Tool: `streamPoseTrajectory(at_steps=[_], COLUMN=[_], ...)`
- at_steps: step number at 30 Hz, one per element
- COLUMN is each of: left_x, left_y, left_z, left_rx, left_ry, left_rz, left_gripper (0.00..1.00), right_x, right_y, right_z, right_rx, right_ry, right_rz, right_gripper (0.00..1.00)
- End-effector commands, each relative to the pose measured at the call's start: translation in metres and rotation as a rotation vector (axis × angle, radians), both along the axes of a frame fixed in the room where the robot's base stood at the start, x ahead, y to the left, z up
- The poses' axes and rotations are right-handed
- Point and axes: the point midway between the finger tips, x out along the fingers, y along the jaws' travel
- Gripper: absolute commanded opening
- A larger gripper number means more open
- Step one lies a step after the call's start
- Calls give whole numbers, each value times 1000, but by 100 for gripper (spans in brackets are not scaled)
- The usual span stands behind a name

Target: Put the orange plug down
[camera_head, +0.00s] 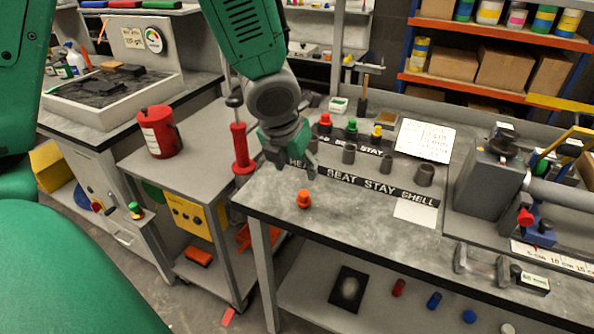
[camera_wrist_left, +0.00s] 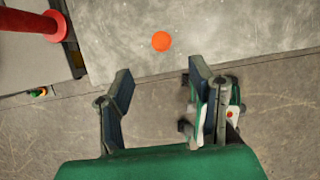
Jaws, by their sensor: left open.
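The orange plug (camera_head: 304,199) stands on the grey workbench (camera_head: 330,220) near its front left edge. In the left wrist view the orange plug (camera_wrist_left: 161,41) shows as an orange disc beyond the fingertips, on the bench top. My left gripper (camera_head: 294,160) is above the bench, just behind and above the plug in the head view. Its two fingers are apart and empty in the left wrist view (camera_wrist_left: 158,80), with a clear gap to the plug. My right gripper is not in view.
A red stand (camera_head: 242,150) is left of the gripper, on the lower cart. Behind the plug, a labelled rack (camera_head: 375,188) has grey sockets; red, green and yellow plugs (camera_head: 350,128) stand behind. A grey vise-like fixture (camera_head: 487,180) is at right. The bench front is mostly clear.

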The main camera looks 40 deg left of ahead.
Motion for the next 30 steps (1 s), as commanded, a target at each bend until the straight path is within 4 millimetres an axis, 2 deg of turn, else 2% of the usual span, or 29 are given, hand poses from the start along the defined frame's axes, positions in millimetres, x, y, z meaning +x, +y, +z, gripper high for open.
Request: streamPoseTrajectory(at_steps=[5, 8, 11, 15, 17, 21, 24, 27, 30], left_x=[-3, -9, -22, -55, -70, -115, -151, -182, -206], left_y=[-1, -7, -19, -37, -43, -52, -54, -53, -51], left_z=[1, -17, -54, -119, -142, -195, -227, -251, -265], left_rx=[-9, -69, -194, -391, -456, -562, -601, -617, -623], left_ry=[4, 19, 53, 114, 131, 149, 125, 69, 4], left_rz=[14, 115, 355, 861, 1084, 1628, 2024, 2356, 2592], left_gripper=[49, 49, 49, 49, 49, 49, 49, 49, 49], right_x=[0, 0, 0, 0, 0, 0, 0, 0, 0], right_y=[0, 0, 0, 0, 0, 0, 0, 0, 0], right_z=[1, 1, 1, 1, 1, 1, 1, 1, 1], right_rx=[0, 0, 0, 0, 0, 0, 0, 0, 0], right_ry=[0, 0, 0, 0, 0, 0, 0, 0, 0], right_rz=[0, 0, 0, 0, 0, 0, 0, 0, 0], right_gripper=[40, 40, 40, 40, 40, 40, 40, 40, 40])
